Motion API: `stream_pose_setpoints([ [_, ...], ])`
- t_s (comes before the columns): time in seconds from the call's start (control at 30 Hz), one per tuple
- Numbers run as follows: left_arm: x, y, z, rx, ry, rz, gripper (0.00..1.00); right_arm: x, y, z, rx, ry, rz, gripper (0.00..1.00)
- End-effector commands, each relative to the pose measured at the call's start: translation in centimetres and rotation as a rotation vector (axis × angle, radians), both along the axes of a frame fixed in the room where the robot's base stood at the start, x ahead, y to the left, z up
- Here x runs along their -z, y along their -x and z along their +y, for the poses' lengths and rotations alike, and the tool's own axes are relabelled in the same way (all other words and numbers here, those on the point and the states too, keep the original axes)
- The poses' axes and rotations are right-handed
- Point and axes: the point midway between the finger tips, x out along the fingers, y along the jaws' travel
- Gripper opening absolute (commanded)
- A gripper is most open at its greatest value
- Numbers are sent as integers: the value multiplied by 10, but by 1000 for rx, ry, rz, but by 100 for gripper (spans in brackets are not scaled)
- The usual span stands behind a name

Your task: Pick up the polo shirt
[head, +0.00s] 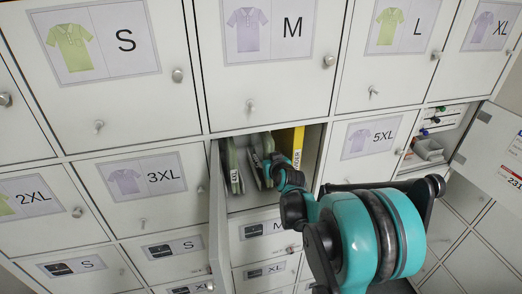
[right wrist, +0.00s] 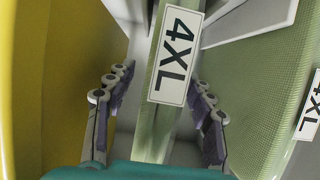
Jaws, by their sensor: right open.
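A folded green polo shirt (right wrist: 157,125) with a white 4XL tag stands on edge in the open compartment; in the head view it (head: 253,163) is partly hidden by my gripper. My right gripper (right wrist: 160,82) is open, with one finger on each side of the polo's folded edge. A clear gap shows between each finger and the shirt in the right wrist view. A second green 4XL polo (right wrist: 268,90) stands beside it, to the right in the wrist view and to the left in the head view (head: 232,165). My left gripper is not in view.
An upright yellow item (head: 298,147) stands at the compartment's right side, close beside my gripper. The compartment's door (head: 219,220) hangs open at the left. Closed lockers with size labels surround it. Another open door (head: 490,160) is at the right, beside a compartment with small items (head: 430,148).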

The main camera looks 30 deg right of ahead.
Motion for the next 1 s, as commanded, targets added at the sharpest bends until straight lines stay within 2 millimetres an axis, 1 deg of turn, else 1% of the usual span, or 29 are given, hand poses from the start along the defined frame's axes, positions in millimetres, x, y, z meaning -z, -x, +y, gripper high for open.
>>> stream_pose_setpoints([
  [0.13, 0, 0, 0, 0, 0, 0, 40, 0, 0, 0, 0, 0, 0, 53],
  [0.33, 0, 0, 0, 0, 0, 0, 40, 0, 0, 0, 0, 0, 0, 1],
  [0.77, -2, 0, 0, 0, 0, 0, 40, -3, 0, 1, 0, 0, 0, 0],
  [1.0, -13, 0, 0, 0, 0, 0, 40, -19, -5, 2, -2, -1, 0, 0],
])
